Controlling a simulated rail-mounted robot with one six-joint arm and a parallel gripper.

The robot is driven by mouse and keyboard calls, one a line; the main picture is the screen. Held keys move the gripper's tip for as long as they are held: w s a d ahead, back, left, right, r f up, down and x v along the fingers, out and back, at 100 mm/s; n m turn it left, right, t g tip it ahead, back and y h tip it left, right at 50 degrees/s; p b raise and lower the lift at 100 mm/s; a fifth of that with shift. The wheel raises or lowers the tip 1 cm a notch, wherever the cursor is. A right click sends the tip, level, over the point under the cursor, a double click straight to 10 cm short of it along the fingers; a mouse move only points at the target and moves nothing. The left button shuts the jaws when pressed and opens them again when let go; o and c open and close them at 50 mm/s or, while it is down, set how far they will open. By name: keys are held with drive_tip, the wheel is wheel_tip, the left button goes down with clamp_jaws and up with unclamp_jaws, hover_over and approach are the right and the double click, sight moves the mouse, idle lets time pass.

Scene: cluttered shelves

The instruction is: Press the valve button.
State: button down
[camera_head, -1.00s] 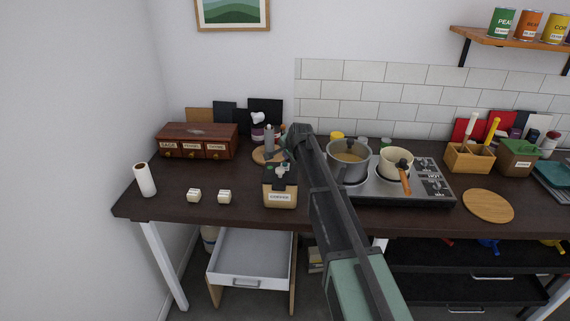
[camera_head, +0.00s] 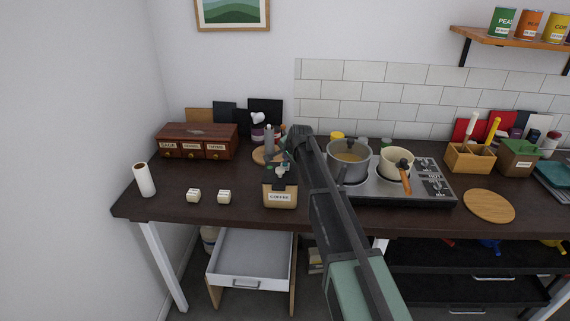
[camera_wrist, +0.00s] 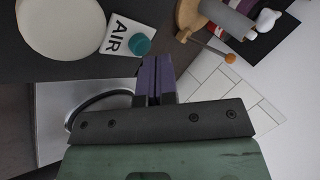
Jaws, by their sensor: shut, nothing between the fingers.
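The valve button is a teal round knob (camera_wrist: 140,44) beside a white plate marked AIR (camera_wrist: 117,33) in the wrist view. Both are on the dark lid of the coffee canister (camera_head: 280,191), a tan box with a COFFEE label on the counter. My gripper (camera_wrist: 155,65) is shut and empty. Its purple fingertips lie just below the button in the wrist view; I cannot tell whether they touch it. In the head view my gripper (camera_head: 283,167) is over the canister lid and hides much of its top, including the button.
A large cream disc (camera_wrist: 60,22) sits beside the AIR plate. The stove (camera_head: 430,185) with a grey pot (camera_head: 348,162) is right of the canister. Two small white blocks (camera_head: 224,197) lie to its left. A white drawer (camera_head: 250,258) is open below.

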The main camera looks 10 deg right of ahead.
drive_tip(key=shift+f+b, duration=0.35)
idle(0.6)
drive_tip(key=shift+r+p, duration=0.8)
wheel_tip(320, 180, up, 5)
drive_tip(key=p, duration=0.5)
drive_tip(key=shift+r, duration=0.1)
